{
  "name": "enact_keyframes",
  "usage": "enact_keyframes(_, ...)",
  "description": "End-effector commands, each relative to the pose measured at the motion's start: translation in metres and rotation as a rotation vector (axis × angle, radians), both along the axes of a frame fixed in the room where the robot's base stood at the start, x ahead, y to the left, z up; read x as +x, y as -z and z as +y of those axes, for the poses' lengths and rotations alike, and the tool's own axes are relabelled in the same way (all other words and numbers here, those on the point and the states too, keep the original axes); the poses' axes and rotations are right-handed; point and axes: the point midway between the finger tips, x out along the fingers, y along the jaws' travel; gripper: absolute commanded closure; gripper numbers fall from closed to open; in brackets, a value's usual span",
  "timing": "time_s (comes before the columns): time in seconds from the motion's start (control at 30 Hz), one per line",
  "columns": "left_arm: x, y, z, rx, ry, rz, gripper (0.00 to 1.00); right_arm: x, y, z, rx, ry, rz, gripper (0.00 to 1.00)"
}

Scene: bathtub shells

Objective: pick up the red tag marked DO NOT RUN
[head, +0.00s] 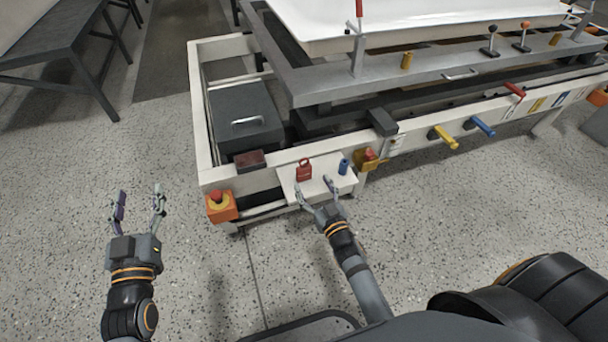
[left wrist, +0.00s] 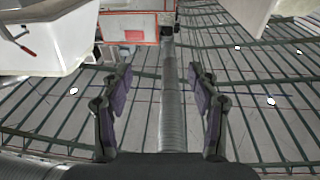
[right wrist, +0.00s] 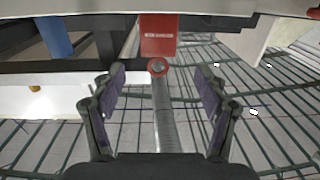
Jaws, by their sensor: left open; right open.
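The red tag (head: 304,171) stands on a small white shelf (head: 340,180) at the front of the bench, with a loop at its top. In the right wrist view the red tag (right wrist: 172,38) shows at the top centre with a line of white lettering too small to read. My right gripper (head: 315,187) is open and empty just in front of the shelf. The tag is beyond its fingertips and not between them. My left gripper (head: 139,196) is open and empty over the floor at the left, away from the bench.
A blue cylinder (head: 344,166) stands on the shelf right of the tag. A red-and-yellow part (head: 369,160) is further right. A dark box (head: 244,118) sits inside the frame. The floor in front is clear.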

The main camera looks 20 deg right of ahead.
Motion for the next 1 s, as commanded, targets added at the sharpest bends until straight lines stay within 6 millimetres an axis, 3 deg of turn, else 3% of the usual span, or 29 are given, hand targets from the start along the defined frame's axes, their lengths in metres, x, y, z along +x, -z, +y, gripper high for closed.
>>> enact_keyframes(0.13,-0.001,-0.024,0.000,0.002,-0.001,-0.099,0.40,0.020,0.001,0.002,0.000,0.000,0.000,0.26)
enact_keyframes(0.43,-0.003,-0.041,0.000,0.004,-0.001,-0.170,0.40,0.030,0.002,0.002,0.000,0.000,0.002,0.26)
enact_keyframes(0.8,-0.025,-0.114,-0.001,0.011,0.002,-0.491,0.40,0.072,0.001,0.004,0.000,0.001,0.002,0.26)
enact_keyframes(1.0,-0.030,-0.124,-0.002,0.011,0.002,-0.536,0.40,0.078,0.000,0.004,0.000,0.000,0.003,0.26)
